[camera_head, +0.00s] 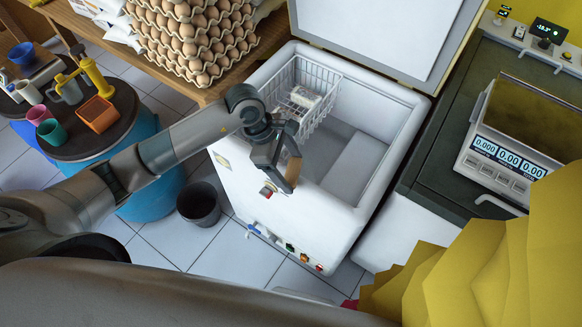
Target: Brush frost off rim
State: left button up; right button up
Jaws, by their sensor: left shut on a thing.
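The white chest freezer (245,178) stands open in the middle of the head view, its lid (385,30) raised at the back. Its pale rim (400,145) runs around the opening; I cannot make out frost on it at this size. My left gripper (287,178) is over the front rim, pointing down. It is shut on a small brown thing (294,171), perhaps a brush handle, mostly hidden by the fingers. I cannot tell whether that thing touches the rim. My right gripper is not in view.
A white wire basket (322,80) with a pale packet hangs inside the freezer at the left. Egg trays (190,40) are stacked on a wooden table behind. A scale (510,155) sits on the right counter. A dark bucket (199,204) stands on the floor, left of the freezer.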

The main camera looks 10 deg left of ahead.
pick_arm(q)
jog(key=shift+w+a+f+b, duration=0.1)
jog(key=shift+w+a+b, duration=0.1)
jog(key=shift+a, duration=0.35)
jog(key=shift+w+a+b, duration=0.15)
jog(key=shift+a+b, duration=0.05)
jog(key=shift+a, duration=0.3)
jog(key=shift+w+a, duration=0.1)
jog(key=shift+a, duration=0.15)
jog(key=shift+w+a+b, duration=0.2)
jog(key=shift+a+b, duration=0.1)
jog(key=shift+a, duration=0.2)
jog(key=shift+w+a+b, duration=0.2)
jog(key=shift+a+b, duration=0.1)
jog(key=shift+a, duration=0.7)
